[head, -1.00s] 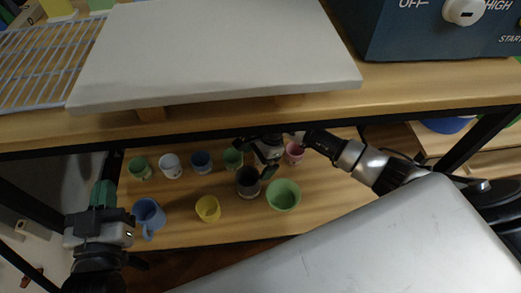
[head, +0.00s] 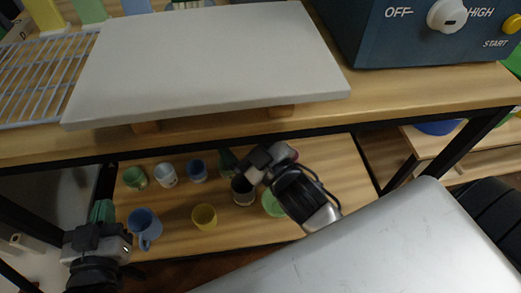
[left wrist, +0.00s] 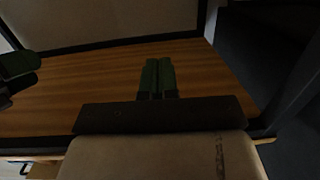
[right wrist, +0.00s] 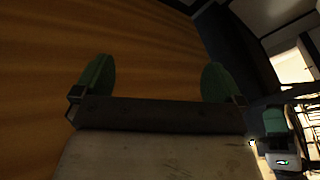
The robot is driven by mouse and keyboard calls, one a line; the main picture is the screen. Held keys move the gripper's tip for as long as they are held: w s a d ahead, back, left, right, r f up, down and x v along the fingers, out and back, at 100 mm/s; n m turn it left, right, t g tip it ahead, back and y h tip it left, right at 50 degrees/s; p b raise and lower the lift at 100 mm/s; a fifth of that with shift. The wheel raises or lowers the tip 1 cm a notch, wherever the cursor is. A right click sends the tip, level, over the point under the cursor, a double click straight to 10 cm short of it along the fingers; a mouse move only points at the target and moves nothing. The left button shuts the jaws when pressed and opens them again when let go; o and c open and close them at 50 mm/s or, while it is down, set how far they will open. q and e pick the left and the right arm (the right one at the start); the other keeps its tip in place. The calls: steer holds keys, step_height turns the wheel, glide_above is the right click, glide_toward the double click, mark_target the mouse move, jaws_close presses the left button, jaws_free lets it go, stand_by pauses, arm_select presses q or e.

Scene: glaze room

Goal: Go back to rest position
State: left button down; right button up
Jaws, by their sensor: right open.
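My left gripper (head: 103,211) is at the lower left in the head view, beside the blue mug. Its green fingers are together with nothing between them in the left wrist view (left wrist: 158,78). My right gripper reaches over the lower shelf in the head view, with its fingers partly hidden by its own wrist. In the right wrist view my right gripper (right wrist: 157,80) is open, with its green fingers wide apart and nothing between them. Wood surface shows beyond them.
The lower shelf (head: 170,237) holds a blue mug (head: 144,225), a yellow cup (head: 204,217), a dark cup (head: 243,192), a green bowl (head: 271,204) and several small cups behind. Above are a white slab (head: 210,60) and a blue machine (head: 430,40).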

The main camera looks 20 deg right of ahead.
steer(key=s+f+m+g, duration=0.1)
steer(key=m, duration=0.1)
steer(key=s+d+f+m+g+h, duration=0.1)
steer(key=m, duration=0.1)
steer(key=s+f+m+g, duration=0.1)
steer(key=m, duration=0.2)
steer(key=shift+s+d+h, duration=0.2)
steer(key=shift+d+h, duration=0.2)
